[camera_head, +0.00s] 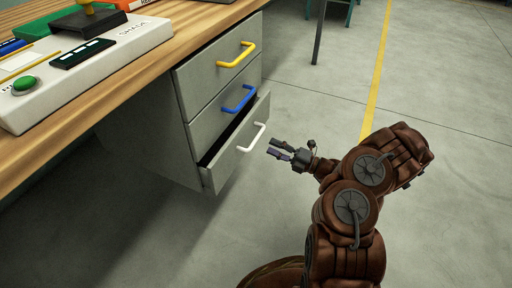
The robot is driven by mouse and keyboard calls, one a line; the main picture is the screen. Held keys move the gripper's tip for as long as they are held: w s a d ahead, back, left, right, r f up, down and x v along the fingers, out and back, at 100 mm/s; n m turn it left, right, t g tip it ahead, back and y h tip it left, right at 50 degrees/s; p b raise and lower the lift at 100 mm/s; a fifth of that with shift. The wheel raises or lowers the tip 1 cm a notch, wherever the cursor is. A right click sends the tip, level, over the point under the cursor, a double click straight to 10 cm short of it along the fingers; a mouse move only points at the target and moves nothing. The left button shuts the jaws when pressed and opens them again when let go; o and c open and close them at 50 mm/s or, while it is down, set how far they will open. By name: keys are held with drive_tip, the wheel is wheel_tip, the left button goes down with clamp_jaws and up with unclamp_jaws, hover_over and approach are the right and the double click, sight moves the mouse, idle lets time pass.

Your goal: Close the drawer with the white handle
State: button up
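The drawer with the white handle (252,138) is the lowest of three in a grey cabinet under the desk. Its grey front (228,160) stands out from the cabinet, and a dark gap shows behind it, so it is partly open. My gripper (273,149) is just right of the white handle, with its fingers pointing left towards the drawer front. The two fingers are apart with nothing between them. It looks clear of the handle, though the exact distance is hard to tell.
The drawers with the yellow handle (237,55) and the blue handle (240,99) above are shut. The wooden desk (150,75) carries a white panel (105,65) with a green button. A thin dark table leg (319,32) stands behind. The floor at right is clear.

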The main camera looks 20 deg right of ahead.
sight(256, 137)
drive_tip(key=shift+b+x, duration=1.6)
drive_tip(key=shift+x, duration=2.25)
drive_tip(key=shift+d, duration=0.1)
clamp_jaws()
